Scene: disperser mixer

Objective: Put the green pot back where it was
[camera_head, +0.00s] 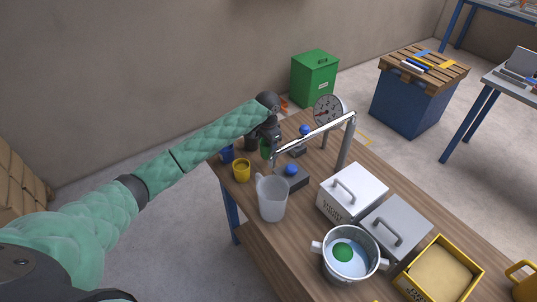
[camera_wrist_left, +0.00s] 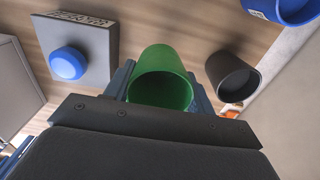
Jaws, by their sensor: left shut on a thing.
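The green pot (camera_wrist_left: 160,75) is between the fingers of my left gripper (camera_wrist_left: 162,88) in the left wrist view, with its open mouth facing the camera. In the head view my left gripper (camera_head: 268,140) is over the far left part of the table, and the green pot (camera_head: 265,152) shows small below it. The gripper is shut on the pot. Whether the pot's base touches the table cannot be told. A black pot (camera_wrist_left: 236,78) stands right beside it in the wrist view, apart from it, with a blue pot (camera_wrist_left: 288,8) beyond. My right gripper is not in view.
A yellow pot (camera_head: 241,171) and a clear pitcher (camera_head: 271,200) stand nearby on the wooden table (camera_head: 299,235). A grey box with a blue knob (camera_wrist_left: 68,62) is close on the left.

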